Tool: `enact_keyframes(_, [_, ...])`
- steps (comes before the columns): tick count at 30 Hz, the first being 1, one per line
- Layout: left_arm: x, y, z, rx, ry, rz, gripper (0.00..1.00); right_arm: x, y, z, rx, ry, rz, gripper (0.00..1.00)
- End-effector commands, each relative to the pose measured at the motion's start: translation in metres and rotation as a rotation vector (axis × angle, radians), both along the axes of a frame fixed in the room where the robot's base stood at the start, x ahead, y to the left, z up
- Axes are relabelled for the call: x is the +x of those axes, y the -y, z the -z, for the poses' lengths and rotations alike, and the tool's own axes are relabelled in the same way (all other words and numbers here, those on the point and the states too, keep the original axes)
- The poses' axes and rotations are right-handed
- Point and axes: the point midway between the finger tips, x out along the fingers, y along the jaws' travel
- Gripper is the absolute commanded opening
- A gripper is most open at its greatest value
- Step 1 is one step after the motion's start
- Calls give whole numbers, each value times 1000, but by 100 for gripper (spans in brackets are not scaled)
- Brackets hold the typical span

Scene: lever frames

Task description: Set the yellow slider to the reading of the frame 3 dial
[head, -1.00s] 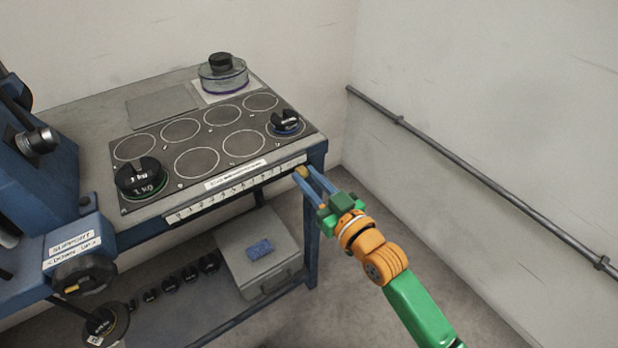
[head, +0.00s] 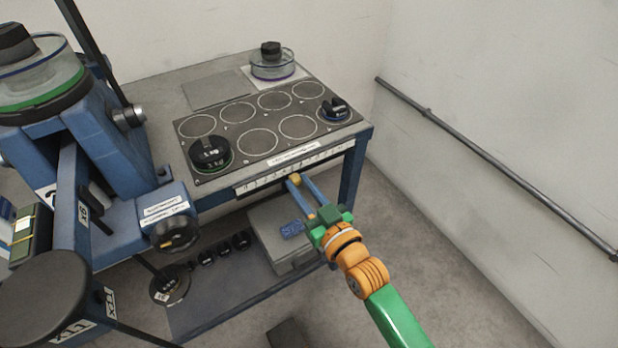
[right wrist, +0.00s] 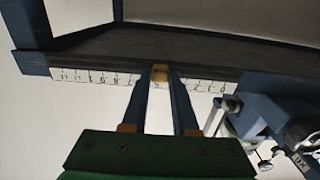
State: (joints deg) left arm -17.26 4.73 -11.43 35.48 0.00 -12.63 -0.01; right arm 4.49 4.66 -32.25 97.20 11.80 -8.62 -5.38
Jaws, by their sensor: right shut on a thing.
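The yellow slider (head: 294,179) sits on the white numbered scale strip (head: 255,184) along the table's front edge. My right gripper (head: 300,182) is shut on it, one blue finger on each side. In the right wrist view the yellow slider (right wrist: 159,73) shows between the fingertips (right wrist: 160,82), near the middle of the scale strip (right wrist: 210,87), around the 5; the exact reading is hard to tell. No dial that I can identify as the frame 3 dial shows with a readable reading. My left gripper is not in view.
A dark tray with ring marks (head: 240,112) on the table holds a black weight (head: 210,153) and a smaller one (head: 334,109). A blue lever frame (head: 110,150) with a support knob (head: 175,233) stands at left. A grey box (head: 262,225) lies below. Floor at right is clear.

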Motion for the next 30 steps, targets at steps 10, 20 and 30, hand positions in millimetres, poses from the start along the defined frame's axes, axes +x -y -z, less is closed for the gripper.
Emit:
enact_keyframes(10, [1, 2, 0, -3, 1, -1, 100, -1, -1, 0, 1, 0, 0, 30])
enact_keyframes(20, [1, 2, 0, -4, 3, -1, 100, -1, -1, 0, 2, 1, 0, 57])
enact_keyframes(30, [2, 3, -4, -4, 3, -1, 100, -45, 29, 1, -1, -2, 0, 57])
